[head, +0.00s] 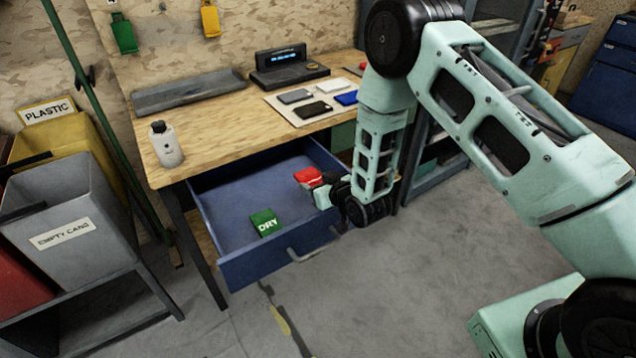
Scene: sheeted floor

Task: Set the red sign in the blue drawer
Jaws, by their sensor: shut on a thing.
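The blue drawer (228,227) is pulled open under the wooden workbench. A green sign reading "DRY" (266,222) lies inside it toward the front. My gripper (318,188) is shut on the red sign (309,177) and holds it at the right part of the drawer, seemingly above its floor. The sign's lettering is too small to read. My wrist hides part of the drawer's right side and front.
The workbench (205,107) carries a white bottle (166,145), a scale (288,69) and a mat with several small flat items (318,103). Bins stand at left, including a grey one labelled "EMPTY CANS" (60,205). The drawer's left and middle floor is mostly clear.

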